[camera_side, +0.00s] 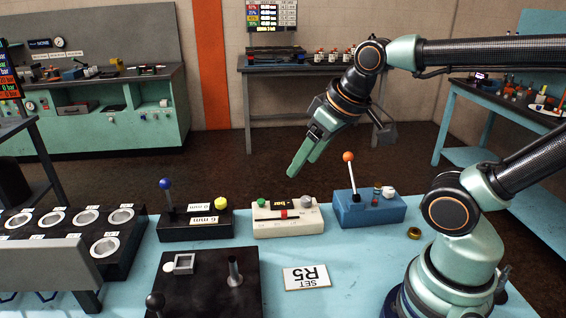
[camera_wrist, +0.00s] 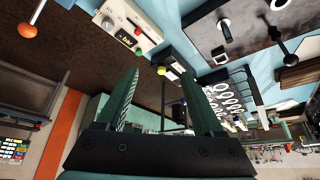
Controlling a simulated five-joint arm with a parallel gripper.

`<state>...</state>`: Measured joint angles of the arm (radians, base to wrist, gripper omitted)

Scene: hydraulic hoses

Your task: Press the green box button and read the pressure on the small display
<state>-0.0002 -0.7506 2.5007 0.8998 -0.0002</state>
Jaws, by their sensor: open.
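The white box (camera_side: 290,226) stands on the light blue table (camera_side: 345,245) in the side view. Its green button (camera_side: 262,202) is at the left end of the top, beside a small dark display (camera_side: 283,201) with yellow "bar"; I can read no number. A grey knob and a red part are also on it. In the wrist view the box (camera_wrist: 122,12) is at the top, with the green button (camera_wrist: 138,52) and display (camera_wrist: 126,38). My gripper (camera_side: 298,170) is open and empty, above and behind the box, touching nothing. It also shows in the wrist view (camera_wrist: 162,82).
Left of the white box is a black box (camera_side: 196,232) with a blue-knobbed lever; right is a blue box (camera_side: 370,212) with an orange-knobbed lever. A card (camera_side: 307,278) reading "SET R5", a black plate (camera_side: 205,295) and a brass ring (camera_side: 414,232) lie in front. A holed rack (camera_side: 62,262) is left.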

